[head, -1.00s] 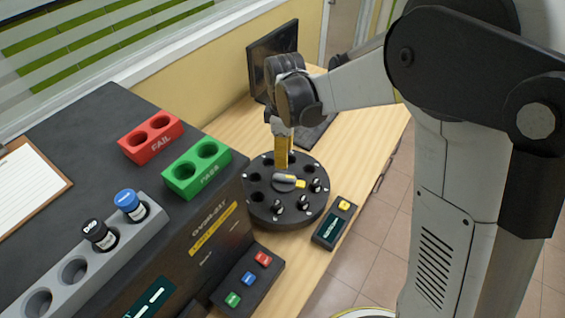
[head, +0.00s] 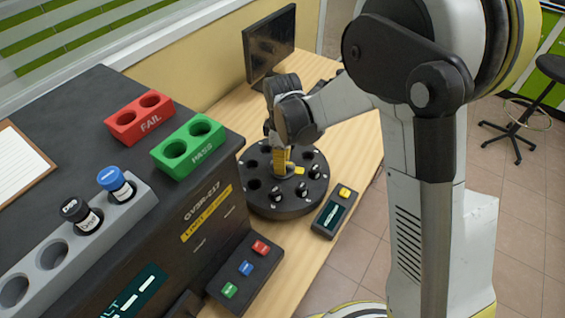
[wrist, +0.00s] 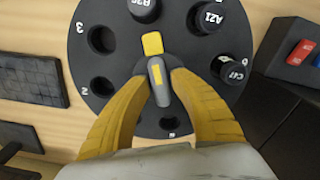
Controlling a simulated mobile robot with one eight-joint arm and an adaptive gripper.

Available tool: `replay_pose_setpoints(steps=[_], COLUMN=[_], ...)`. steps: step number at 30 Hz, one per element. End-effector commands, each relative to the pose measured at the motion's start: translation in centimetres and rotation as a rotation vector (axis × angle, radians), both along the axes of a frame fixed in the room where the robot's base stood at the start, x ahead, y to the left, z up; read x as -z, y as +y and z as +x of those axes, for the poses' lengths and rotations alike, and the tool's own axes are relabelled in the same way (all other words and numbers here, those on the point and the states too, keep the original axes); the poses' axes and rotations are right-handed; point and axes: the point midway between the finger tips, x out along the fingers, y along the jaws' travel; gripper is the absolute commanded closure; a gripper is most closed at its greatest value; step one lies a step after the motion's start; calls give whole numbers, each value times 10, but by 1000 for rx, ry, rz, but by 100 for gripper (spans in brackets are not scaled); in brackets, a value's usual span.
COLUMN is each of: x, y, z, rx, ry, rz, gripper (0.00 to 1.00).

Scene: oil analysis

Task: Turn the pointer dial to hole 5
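The pointer dial (wrist: 157,72), a grey handle with a yellow tip, sits at the centre of a round black carousel (wrist: 125,68). In the wrist view its yellow tip points up and slightly left, between hole 3 (wrist: 102,40) and a black-capped vial (wrist: 145,8). My gripper (wrist: 160,80) has its yellow fingers on both sides of the handle, closed in against it. In the head view my gripper (head: 281,172) is down at the carousel's centre and hides most of the handle; the yellow tip shows beside it. I cannot clearly read the number at the bottom hole (wrist: 169,122).
Several black-capped vials stand in carousel holes. A small console with a yellow button (head: 333,212) is right of the carousel. The analyzer (head: 190,235), with red FAIL (head: 125,128) and green PASS (head: 165,162) racks on top, is at left. A monitor (head: 270,45) stands behind.

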Motion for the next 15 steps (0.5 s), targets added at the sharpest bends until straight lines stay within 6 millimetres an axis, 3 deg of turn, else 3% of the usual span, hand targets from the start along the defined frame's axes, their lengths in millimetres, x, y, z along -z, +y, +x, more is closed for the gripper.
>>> replay_pose_setpoints(steps=[1,2,15], x=[0,0,0], y=[0,0,0], z=[0,0,0], rx=[0,0,58], ry=[0,0,0], rz=[0,0,0], gripper=[90,100,100])
